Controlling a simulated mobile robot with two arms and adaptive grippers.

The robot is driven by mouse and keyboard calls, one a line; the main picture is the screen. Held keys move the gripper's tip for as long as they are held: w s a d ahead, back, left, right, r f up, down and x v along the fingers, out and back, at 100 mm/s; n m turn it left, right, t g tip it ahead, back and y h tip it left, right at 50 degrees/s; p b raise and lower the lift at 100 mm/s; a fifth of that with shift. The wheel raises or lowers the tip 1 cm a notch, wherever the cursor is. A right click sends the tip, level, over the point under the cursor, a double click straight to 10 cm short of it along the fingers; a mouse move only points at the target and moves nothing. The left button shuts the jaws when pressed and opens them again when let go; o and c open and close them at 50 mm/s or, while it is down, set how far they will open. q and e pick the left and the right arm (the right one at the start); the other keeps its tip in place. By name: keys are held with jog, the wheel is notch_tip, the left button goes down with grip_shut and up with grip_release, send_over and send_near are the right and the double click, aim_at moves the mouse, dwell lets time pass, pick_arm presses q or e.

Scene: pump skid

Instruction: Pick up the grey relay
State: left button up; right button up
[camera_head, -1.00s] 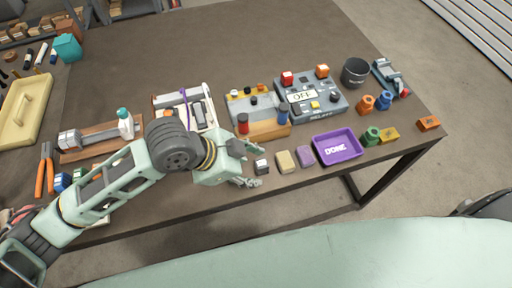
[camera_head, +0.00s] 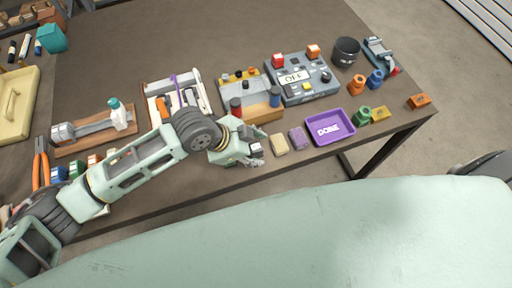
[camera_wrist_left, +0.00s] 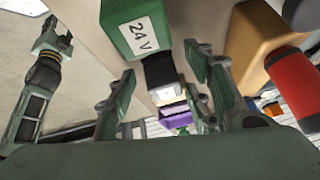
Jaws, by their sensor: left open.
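The grey relay (camera_head: 256,147), a small dark block with a pale face, is near the table's front edge in the head view, partly hidden by my left gripper (camera_head: 252,153). In the left wrist view the dark grey relay (camera_wrist_left: 161,70) shows between the open fingers of my left gripper (camera_wrist_left: 162,75). I cannot tell whether a finger touches it. A green block labelled "24 V" (camera_wrist_left: 137,27) is just beyond the fingertips in that view.
A beige block (camera_head: 279,144) and a purple block (camera_head: 297,139) stand to the right, then a purple "DONE" tray (camera_head: 344,117). A wooden-based unit (camera_head: 262,115) with red and blue cylinders and a grey control box (camera_head: 323,96) are behind. The table's front edge is close.

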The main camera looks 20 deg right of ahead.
pick_arm(q)
jog(key=c, duration=1)
